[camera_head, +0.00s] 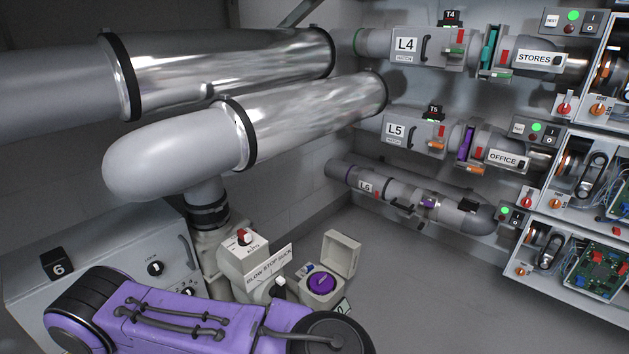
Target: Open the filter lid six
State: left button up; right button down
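A grey cabinet face (105,270) at the lower left carries a black tag marked 6 (58,265). On it are a round black knob (155,268) labelled LOCK and a curved grey handle (188,252) at its right edge. The face looks shut, with no gap showing, but its lower part is hidden behind a purple arm link of mine. Further dark knobs (188,291) show just above that link. Neither of my gripper's fingertips shows in this view, and nothing is seen touching the handle or the LOCK knob.
Two large silver pipes (230,72) cross above the cabinet; the lower one (205,145) bends down beside it. Floor (420,290) beyond is clear.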

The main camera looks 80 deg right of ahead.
aim_at(340, 253)
jog(key=k, duration=1.55)
jog(key=z, duration=1.25)
jog(key=i, duration=1)
